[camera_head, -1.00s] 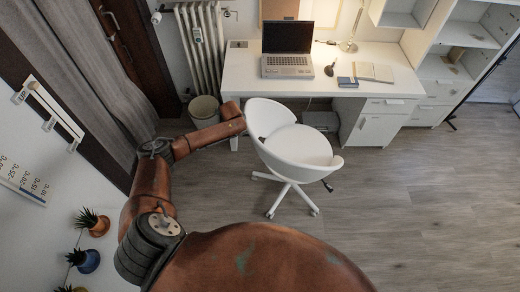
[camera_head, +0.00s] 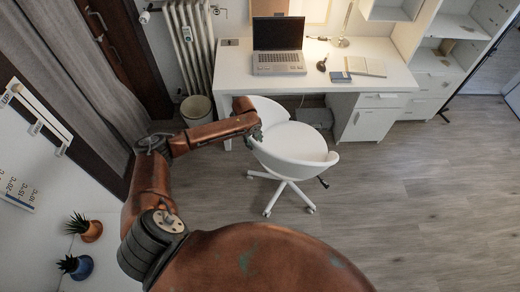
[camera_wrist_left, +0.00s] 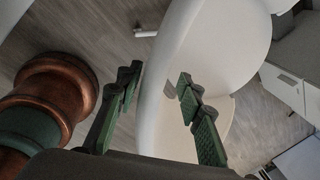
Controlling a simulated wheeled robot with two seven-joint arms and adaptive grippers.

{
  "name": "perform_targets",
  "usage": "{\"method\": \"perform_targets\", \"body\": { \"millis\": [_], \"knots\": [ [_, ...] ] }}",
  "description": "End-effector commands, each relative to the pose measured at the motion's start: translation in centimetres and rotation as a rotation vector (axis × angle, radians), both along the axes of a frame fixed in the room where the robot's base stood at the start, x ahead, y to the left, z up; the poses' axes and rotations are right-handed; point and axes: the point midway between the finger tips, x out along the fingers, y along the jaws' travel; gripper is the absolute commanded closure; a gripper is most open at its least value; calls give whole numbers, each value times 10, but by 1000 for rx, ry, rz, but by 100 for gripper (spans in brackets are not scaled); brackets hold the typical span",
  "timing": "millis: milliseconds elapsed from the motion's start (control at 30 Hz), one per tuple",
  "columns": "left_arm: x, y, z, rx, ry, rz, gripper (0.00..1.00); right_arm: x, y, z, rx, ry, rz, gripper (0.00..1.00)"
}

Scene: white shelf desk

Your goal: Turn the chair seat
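The white swivel chair has a rounded shell seat (camera_head: 305,143) on a star base and stands upright in front of the desk. The seat fills much of the left wrist view (camera_wrist_left: 225,45). My left gripper (camera_head: 255,131) is at the left side of the chair's shell, partly hidden by the arm. In the left wrist view, its green fingers (camera_wrist_left: 156,84) are apart, with the shell's edge running between them. A gap shows between the fingers and the shell; contact cannot be told. My right gripper is not in view.
The white desk (camera_head: 233,73) behind the chair holds a laptop (camera_head: 278,61) and notebooks. A waste bin (camera_head: 196,110) and radiator stand at the back left. Potted plants (camera_head: 76,266) are at the lower left. The wooden floor (camera_head: 430,200) right of the chair is clear.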

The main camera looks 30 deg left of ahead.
Motion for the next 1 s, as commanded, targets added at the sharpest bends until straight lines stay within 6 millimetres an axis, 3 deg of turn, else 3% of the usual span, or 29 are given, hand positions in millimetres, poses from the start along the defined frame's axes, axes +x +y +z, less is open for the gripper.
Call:
{"method": "perform_targets", "body": {
  "millis": [200, 433, 800, 1000],
  "knots": [
    [6, -3, -35, -1, 1, 0, 65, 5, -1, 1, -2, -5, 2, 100],
    [10, -5, -61, 1, 1, -1, 65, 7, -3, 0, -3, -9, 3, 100],
    [12, -5, -67, 2, -2, -3, 65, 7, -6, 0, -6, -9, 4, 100],
    [12, -5, -67, 2, -2, -3, 79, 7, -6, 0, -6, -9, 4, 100]
  ]
}}
